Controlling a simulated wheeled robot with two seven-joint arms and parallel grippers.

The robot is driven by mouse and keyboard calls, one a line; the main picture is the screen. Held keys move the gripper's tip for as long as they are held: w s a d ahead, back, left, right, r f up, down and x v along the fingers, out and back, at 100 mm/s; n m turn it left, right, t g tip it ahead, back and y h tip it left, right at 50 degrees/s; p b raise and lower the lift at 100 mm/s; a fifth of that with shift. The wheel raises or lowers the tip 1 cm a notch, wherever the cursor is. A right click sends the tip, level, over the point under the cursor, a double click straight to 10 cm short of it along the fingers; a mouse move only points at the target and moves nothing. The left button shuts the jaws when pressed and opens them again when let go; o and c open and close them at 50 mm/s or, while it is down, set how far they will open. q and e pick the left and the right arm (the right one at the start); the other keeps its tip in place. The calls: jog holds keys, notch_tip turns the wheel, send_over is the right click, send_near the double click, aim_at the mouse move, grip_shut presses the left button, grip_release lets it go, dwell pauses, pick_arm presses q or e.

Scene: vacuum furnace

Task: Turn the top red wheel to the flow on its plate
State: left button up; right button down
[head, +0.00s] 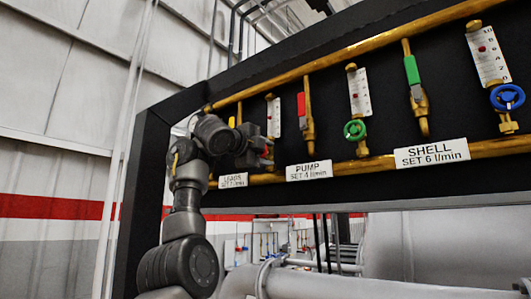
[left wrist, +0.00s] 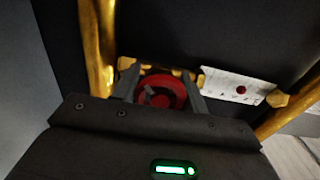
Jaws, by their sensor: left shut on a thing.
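The red wheel (left wrist: 163,93) shows in the left wrist view between the two fingers of my left gripper (left wrist: 160,84). The gripper is shut on the wheel's rim. In the head view my left gripper (head: 262,150) is at the leftmost valve and hides most of the wheel. The white flow scale (head: 273,116) stands above it; in the left wrist view its red float (left wrist: 241,90) shows. The plate (head: 233,180) below is partly covered by my arm; its number is too small to read surely. My right gripper is not in view.
A green wheel (head: 355,130) and a blue wheel (head: 507,97) sit further right on the black panel. Red (head: 301,104) and green (head: 411,69) lever handles stand between the scales. Brass pipes (head: 350,46) run above and below. Grey pipework fills the area under the panel.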

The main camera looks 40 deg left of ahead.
pick_arm(q)
jog(key=m+p, duration=0.1)
jog(key=m, duration=0.2)
jog(key=shift+f+m, duration=0.1)
jog(key=shift+m, duration=0.3)
jog(key=shift+w+f+m+p, duration=0.1)
jog(key=shift+m+p, duration=0.35)
jog(key=shift+m, duration=0.15)
jog(key=o, duration=1)
